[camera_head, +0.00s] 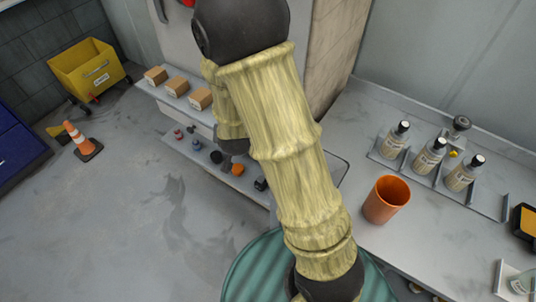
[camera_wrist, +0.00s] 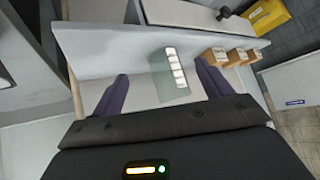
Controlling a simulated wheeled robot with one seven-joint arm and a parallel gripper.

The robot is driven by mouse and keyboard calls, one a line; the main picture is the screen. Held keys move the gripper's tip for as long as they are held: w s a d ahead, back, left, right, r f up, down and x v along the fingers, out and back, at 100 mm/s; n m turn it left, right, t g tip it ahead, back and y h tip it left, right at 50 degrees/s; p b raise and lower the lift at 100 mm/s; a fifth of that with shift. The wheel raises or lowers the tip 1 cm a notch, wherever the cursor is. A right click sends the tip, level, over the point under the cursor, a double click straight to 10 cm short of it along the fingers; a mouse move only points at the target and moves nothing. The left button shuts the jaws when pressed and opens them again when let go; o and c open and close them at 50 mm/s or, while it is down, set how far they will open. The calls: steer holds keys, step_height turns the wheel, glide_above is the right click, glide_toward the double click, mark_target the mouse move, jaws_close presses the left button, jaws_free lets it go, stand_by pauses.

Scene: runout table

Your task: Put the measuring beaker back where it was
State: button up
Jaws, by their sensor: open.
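A clear, greenish measuring beaker (camera_wrist: 170,85) with a column of white marks shows in the wrist view. It is on a pale shelf (camera_wrist: 85,45), to the left of several small cardboard boxes. My gripper (camera_wrist: 161,70) is open, with one dark finger on each side of the beaker in the picture. I see no finger clearly touching it, and cannot tell how deep it sits between them. In the head view my arm covers this part of the shelf, and neither the beaker nor my gripper can be made out there.
Cardboard boxes (camera_head: 177,87) stand on the upper shelf, with small items below. At right, a worktop holds an orange cup (camera_head: 386,200), labelled bottles (camera_head: 429,157) in a tray and a partly cut-off clear container (camera_head: 522,284).

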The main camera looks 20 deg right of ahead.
steer(key=s+d+r+n+g, duration=0.2)
steer(key=s+r+g, duration=0.1)
steer(key=s, duration=0.5)
steer(key=s+d+r+n+g+y, duration=0.1)
steer(key=s+d+r+n+g, duration=0.1)
steer(key=s, duration=0.6)
steer(key=shift+r+g+y, duration=0.3)
steer(key=shift+r+g, duration=0.3)
steer(key=shift+r, duration=0.3)
